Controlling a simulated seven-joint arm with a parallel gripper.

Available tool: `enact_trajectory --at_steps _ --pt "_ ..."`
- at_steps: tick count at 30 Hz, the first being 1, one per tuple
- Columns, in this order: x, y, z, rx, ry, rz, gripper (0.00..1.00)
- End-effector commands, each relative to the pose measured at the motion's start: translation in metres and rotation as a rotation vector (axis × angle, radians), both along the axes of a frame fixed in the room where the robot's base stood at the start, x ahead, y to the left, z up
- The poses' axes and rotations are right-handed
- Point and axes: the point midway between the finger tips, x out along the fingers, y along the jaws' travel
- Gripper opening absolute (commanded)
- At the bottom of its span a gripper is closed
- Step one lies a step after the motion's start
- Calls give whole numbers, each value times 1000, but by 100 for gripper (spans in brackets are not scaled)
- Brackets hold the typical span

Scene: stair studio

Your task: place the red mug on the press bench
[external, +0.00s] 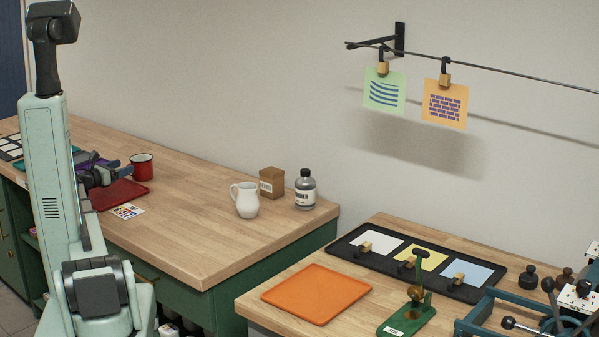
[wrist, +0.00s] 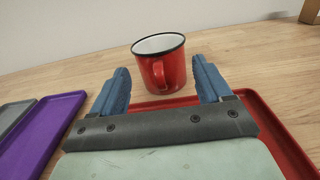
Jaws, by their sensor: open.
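The red mug (external: 142,166) has a dark rim and a pale inside. It stands upright on the left bench, near the far edge of a red tray. In the wrist view the mug (wrist: 165,67) is ahead of my gripper (wrist: 161,72), its handle towards me, seen between the two blue fingers. My gripper (external: 104,172) is open and empty, low over the tray side of the mug. The fingers do not hold the mug. The bench at the right (external: 255,298), with a teal press (external: 487,308) at its right end, appears to be the press bench.
The red tray (external: 119,196) lies below my gripper; a purple tray (wrist: 40,140) is left of it. A white jug (external: 245,200), brown box (external: 271,182) and bottle (external: 305,190) stand on the left bench. An orange tray (external: 316,294) and black tray (external: 345,245) lie on the right bench.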

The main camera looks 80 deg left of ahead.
Motion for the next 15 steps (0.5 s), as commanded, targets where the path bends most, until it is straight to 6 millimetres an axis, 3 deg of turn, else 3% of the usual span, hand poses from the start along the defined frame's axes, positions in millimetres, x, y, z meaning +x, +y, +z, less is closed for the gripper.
enact_trajectory --at_steps 7,15 --pt "21 27 -3 0 0 -2 78" --pt "28 32 -3 -1 1 0 78"
